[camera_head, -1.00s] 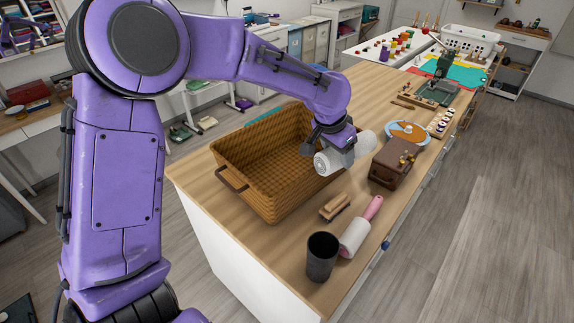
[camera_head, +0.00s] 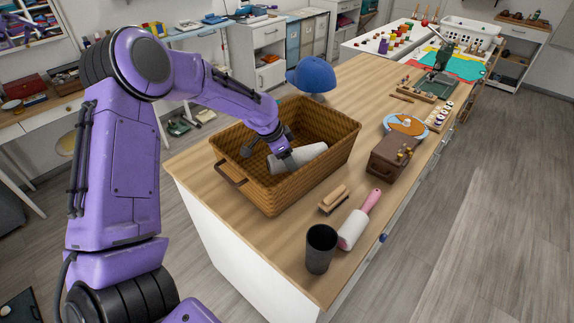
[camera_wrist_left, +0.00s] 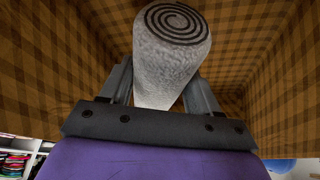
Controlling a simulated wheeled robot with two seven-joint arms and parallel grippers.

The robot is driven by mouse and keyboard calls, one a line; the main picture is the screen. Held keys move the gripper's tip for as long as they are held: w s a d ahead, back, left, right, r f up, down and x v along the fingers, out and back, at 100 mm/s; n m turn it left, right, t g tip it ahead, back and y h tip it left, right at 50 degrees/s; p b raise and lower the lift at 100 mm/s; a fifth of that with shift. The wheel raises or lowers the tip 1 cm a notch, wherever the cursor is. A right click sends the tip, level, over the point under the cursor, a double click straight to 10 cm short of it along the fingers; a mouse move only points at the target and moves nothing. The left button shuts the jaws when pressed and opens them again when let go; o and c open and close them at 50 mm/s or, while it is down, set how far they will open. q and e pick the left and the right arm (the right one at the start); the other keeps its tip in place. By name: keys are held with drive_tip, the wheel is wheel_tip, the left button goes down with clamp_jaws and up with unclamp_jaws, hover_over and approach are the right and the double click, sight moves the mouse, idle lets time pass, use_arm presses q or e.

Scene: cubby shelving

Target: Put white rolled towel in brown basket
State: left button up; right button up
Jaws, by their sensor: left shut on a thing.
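The brown basket (camera_head: 330,166) is a woven rectangular container with a handle at its near-left end, on the wooden counter. The white rolled towel (camera_head: 305,154) is inside the basket's opening, lying at a slant. My left gripper (camera_head: 283,160) reaches down into the basket and is shut on the towel. In the left wrist view the towel (camera_wrist_left: 172,60) shows its spiral end and sits between the two fingers (camera_wrist_left: 160,90), with checked basket walls (camera_wrist_left: 50,70) around it. I cannot tell whether the towel touches the basket floor. My right gripper is not in view.
Right of the basket are a brown case (camera_head: 392,158), a wooden brush (camera_head: 333,199), a pink-handled lint roller (camera_head: 358,220) and a dark cup (camera_head: 321,248) near the counter edge. A blue cap (camera_head: 312,75) is behind the basket.

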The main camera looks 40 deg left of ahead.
use_arm(q)
drive_tip(key=shift+f, duration=1.8)
drive_tip(key=shift+f, duration=0.1)
drive_tip(key=o, duration=1.2)
drive_tip(key=b+v, duration=0.1)
drive_tip(key=v, duration=1.1)
drive_tip(key=shift+w, duration=0.1)
